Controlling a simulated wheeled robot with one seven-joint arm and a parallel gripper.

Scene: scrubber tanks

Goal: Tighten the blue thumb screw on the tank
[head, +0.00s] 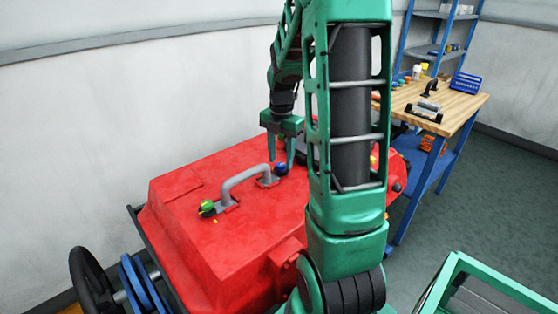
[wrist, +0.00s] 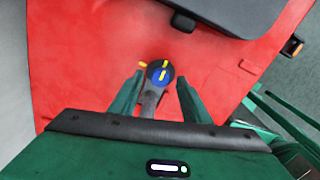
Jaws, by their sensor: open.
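The blue thumb screw (head: 281,169) sits on top of the red tank (head: 260,231), at the far end of the grey handle (head: 243,181). In the wrist view the screw (wrist: 161,72) has a dark round head with a blue centre and a yellow mark, and another yellow mark lies just beside it. My gripper (head: 280,154) points down over the tank near the blue screw. In the wrist view my gripper (wrist: 159,90) is open, with one finger on each side of the screw and handle end. I cannot tell the exact height gap.
A green knob (head: 207,208) is at the handle's near end. A dark cover (wrist: 200,12) lies on the tank beyond the screw. A wooden workbench (head: 462,103) with tools stands at the right. A black wheel (head: 90,285) is at lower left.

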